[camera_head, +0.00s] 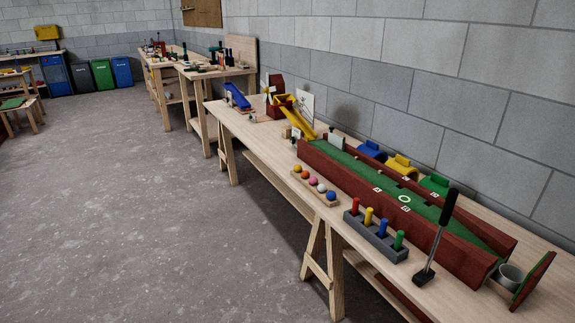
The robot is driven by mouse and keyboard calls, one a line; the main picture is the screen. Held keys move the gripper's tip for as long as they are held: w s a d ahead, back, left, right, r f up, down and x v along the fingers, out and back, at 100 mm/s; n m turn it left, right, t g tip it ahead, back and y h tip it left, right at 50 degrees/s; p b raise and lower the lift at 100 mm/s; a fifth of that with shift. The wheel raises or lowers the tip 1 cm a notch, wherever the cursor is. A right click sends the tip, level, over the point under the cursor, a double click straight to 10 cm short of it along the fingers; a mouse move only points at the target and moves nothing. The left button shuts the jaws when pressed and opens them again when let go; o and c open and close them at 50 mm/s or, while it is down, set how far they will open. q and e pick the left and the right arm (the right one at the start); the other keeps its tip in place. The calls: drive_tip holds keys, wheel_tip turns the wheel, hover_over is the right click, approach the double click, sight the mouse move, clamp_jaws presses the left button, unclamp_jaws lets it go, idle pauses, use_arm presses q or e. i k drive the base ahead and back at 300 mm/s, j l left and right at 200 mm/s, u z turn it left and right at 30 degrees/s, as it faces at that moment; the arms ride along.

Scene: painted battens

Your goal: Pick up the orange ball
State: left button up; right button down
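A small orange ball (305,174) sits in a row of balls on a narrow wooden holder (327,204) near the front edge of the long wooden table. A yellow ball (297,168) is on its far side and a pink ball (313,181) on its near side. A pale ball (322,188) and a blue ball (331,195) follow toward the near end. The balls are small here, so their exact shades are hard to tell. Neither of my grippers shows in this view.
Behind the holder runs a red-walled green track (404,199) with a yellow ramp (300,118). To the right stand a grey block with coloured pegs (374,237) and an upright black-handled putter (436,240). The grey floor (130,190) left of the table is open.

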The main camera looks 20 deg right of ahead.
sight(304, 174)
drive_tip(key=i, duration=1.2)
drive_tip(key=i+j+z, duration=0.1)
drive_tip(key=i, duration=1.05)
drive_tip(key=i+j, duration=0.1)
drive_tip(key=i, duration=1.1)
drive_tip(key=i+z, duration=0.1)
drive_tip(key=z, duration=2.45)
